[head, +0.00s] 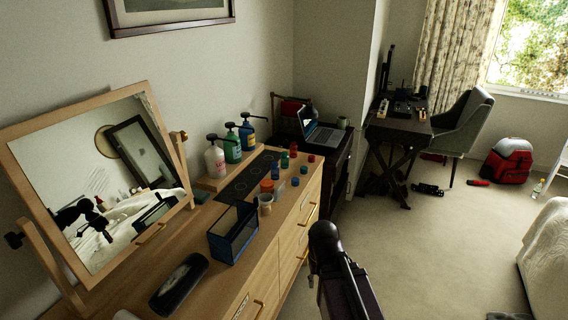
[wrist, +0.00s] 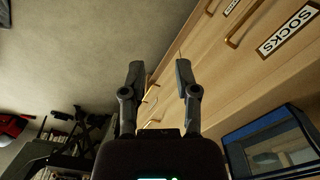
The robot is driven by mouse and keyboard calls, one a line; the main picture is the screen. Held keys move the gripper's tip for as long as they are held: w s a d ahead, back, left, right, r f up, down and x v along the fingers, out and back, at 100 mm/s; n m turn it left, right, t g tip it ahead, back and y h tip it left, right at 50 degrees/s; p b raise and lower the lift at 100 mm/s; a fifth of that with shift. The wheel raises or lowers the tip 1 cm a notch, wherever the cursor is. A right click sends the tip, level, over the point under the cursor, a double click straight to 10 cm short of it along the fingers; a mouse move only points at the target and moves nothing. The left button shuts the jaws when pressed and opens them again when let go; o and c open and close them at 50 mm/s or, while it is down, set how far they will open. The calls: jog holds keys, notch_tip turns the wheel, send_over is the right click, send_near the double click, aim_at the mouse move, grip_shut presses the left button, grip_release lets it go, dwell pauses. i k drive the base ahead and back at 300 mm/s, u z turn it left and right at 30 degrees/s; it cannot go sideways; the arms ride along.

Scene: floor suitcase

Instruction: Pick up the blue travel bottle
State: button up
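Several small bottles and jars stand on the wooden dresser top (head: 188,232) in the head view. A larger blue pump bottle (head: 247,136) stands behind, against the wall. My gripper (wrist: 159,75) shows in the wrist view with its two fingers apart and nothing between them. It is beside the dresser's drawer fronts, away from the bottles. In the head view only my dark arm shows in front of the dresser.
A blue-edged open box (head: 233,235) and a dark case (head: 179,282) are on the near dresser top. A tilting mirror (head: 105,180) stands left. White and green pump bottles (head: 215,158) stand behind. Drawer handles (head: 259,309) stick out. The carpet (head: 425,255) to the right is mostly clear.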

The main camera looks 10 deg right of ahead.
aim_at(275, 168)
jog(key=z, duration=0.45)
jog(key=i, duration=1.75)
jog(key=u, duration=0.55)
